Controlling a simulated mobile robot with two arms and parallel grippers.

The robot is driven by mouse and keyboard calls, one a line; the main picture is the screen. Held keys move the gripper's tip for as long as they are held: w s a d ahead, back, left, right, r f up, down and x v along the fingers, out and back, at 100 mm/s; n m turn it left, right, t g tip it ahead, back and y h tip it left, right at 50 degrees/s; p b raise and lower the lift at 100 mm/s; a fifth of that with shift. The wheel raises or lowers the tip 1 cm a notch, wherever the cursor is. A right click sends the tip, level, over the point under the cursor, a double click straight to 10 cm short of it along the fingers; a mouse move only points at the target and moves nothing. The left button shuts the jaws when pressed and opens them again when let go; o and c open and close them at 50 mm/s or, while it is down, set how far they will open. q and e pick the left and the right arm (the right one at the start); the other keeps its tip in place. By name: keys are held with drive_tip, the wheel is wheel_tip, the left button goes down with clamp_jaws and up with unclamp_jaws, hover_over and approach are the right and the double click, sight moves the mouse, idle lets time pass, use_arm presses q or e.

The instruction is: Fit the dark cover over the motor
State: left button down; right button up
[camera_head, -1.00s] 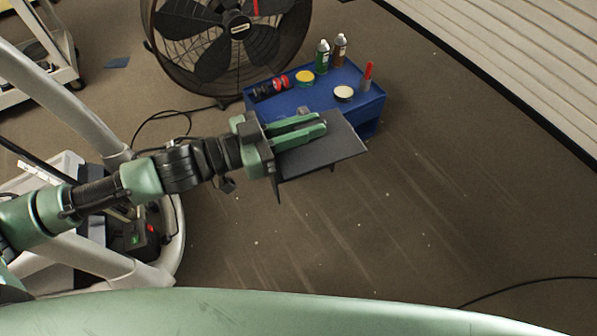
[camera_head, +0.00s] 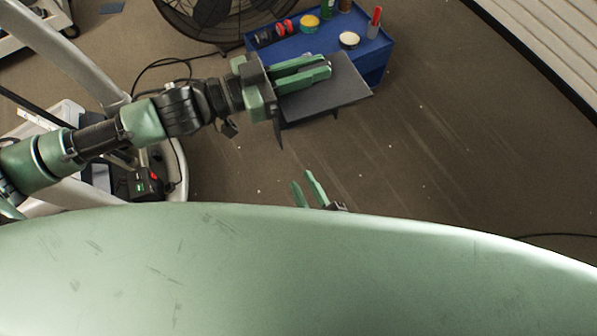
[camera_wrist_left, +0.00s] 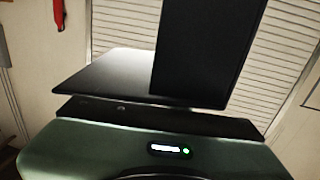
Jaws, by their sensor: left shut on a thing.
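The dark cover (camera_head: 345,92) is a flat dark panel with bent edges, held in the air in front of the blue cart. My left gripper (camera_head: 326,67) is shut on it, with green fingers lying along its upper side. In the left wrist view the cover (camera_wrist_left: 118,75) shows a broad panel and an upright dark part. My right gripper (camera_head: 305,188) shows at the lower middle, fingers apart and empty. The white machine frame (camera_head: 90,62) stands at the left, partly behind my left arm. I cannot make out the motor for certain.
The blue cart (camera_head: 374,66) holds bottles, tape rolls and tins. A large fan (camera_head: 222,22) stands behind it. A black box with a red switch (camera_head: 146,184) sits low by the frame. A cable lies on the floor. The floor at the right is open, up to a shutter.

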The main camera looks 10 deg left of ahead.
sight(277, 128)
wheel_tip(277, 128, up, 9)
drive_tip(key=s+a+m+t, duration=0.1)
drive_tip(key=m+t, duration=0.1)
drive_tip(key=m, duration=0.5)
drive_tip(key=x, duration=1.1)
drive_tip(key=shift+w+a+r, duration=0.2)
drive_tip(key=shift+w+a, duration=0.05)
drive_tip(key=shift+a, duration=0.1)
clamp_jaws()
use_arm(q)
drive_tip(key=shift+r, duration=0.1)
use_arm(e)
drive_tip(key=shift+s+a, duration=0.15)
